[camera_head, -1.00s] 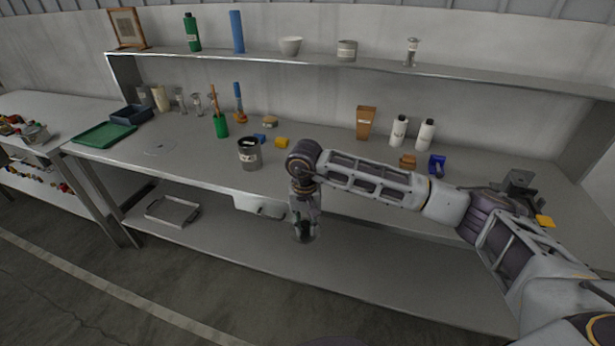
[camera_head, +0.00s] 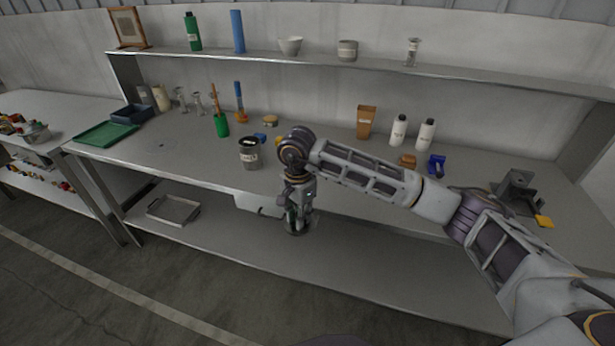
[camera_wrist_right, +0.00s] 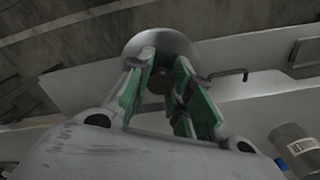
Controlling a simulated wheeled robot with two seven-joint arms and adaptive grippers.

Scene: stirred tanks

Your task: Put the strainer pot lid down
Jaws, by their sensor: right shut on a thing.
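My right gripper (camera_head: 299,216) hangs in front of the bench's front edge, below the bench top. In the right wrist view, its green-padded fingers (camera_wrist_right: 160,90) are shut on the dark knob of the strainer pot lid. The lid (camera_wrist_right: 150,38) is a round grey disc beyond the fingertips, clear of any surface as far as I can see. In the head view it is small and mostly hidden by the gripper. The grey labelled strainer pot (camera_head: 249,158) stands upright on the bench, left of my right wrist; it also shows in the right wrist view (camera_wrist_right: 292,143). My left gripper is not seen.
The bench top (camera_head: 195,160) has free room left of the pot. A blue block (camera_head: 260,137) and a yellow block, partly behind my arm, are close by. A green cup with a brush (camera_head: 221,125) stands behind the pot. A drawer (camera_head: 256,205) hangs under the bench.

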